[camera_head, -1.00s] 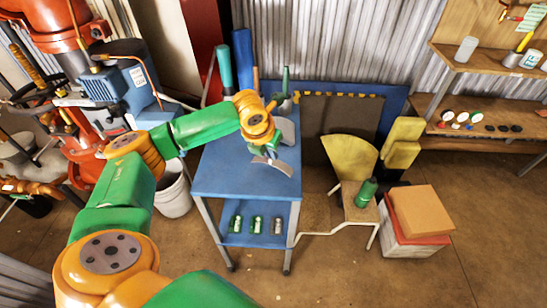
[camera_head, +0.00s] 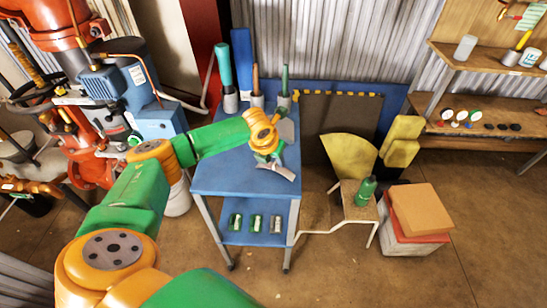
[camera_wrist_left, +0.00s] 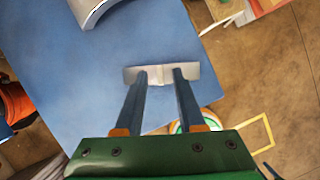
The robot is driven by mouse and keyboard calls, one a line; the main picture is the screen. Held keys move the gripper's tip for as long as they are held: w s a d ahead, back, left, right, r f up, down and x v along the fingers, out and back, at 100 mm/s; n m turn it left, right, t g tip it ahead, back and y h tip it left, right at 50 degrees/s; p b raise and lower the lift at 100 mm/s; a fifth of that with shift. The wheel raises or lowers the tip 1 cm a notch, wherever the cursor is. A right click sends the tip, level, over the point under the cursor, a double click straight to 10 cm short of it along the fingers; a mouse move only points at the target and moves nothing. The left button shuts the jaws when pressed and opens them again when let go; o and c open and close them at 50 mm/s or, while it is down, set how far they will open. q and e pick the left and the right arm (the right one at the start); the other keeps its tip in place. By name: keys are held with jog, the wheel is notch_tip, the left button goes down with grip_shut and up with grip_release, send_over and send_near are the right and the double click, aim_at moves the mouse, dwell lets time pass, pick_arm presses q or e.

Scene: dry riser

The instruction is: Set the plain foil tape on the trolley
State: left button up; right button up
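The blue trolley (camera_head: 225,176) stands in the middle of the head view, and its top also fills much of the left wrist view (camera_wrist_left: 60,85). My left gripper (camera_head: 268,158) is over the right part of this top. In the left wrist view its two fingers (camera_wrist_left: 161,78) are closed on the middle of a plain silver strip (camera_wrist_left: 192,71), which looks like the foil tape. The strip's lower end shows in the head view (camera_head: 281,171). I cannot tell whether it touches the top. My right gripper is out of view.
A curved silver piece (camera_wrist_left: 93,8) lies on the trolley top, farther in. Upright tools in grey holders (camera_head: 230,103) stand along its back edge. A small stool with a green bottle (camera_head: 366,191) stands to the right. The top's front left is clear.

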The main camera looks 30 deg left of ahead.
pick_arm(q)
jog(key=v, duration=1.2)
jog(key=shift+p, duration=0.35)
